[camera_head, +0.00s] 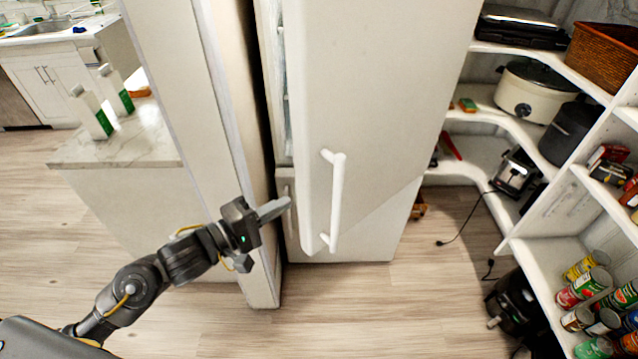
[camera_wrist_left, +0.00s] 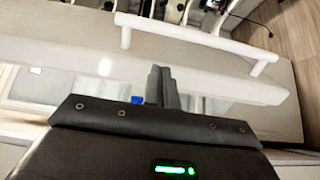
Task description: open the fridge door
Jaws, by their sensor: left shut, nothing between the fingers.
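The white fridge's upper door (camera_head: 395,80) stands partly open, its free edge swung away from the body on the left. A strip of the fridge interior (camera_head: 284,95) shows in the gap. The white bar handle (camera_head: 337,200) on the door is clear of my gripper; it also shows in the left wrist view (camera_wrist_left: 195,38). My left gripper (camera_head: 286,206) is shut and empty, its fingers at the door's free edge, left of the handle. In the left wrist view the fingers (camera_wrist_left: 163,80) overlap the door edge; contact cannot be told. My right gripper is not in view.
A narrow wall panel (camera_head: 185,80) stands close left of the fridge, beside my left arm. A counter (camera_head: 145,145) with bottles is further left. Corner shelves (camera_head: 535,250) with appliances and cans stand on the right. Floor (camera_head: 400,310) in front of the fridge is clear.

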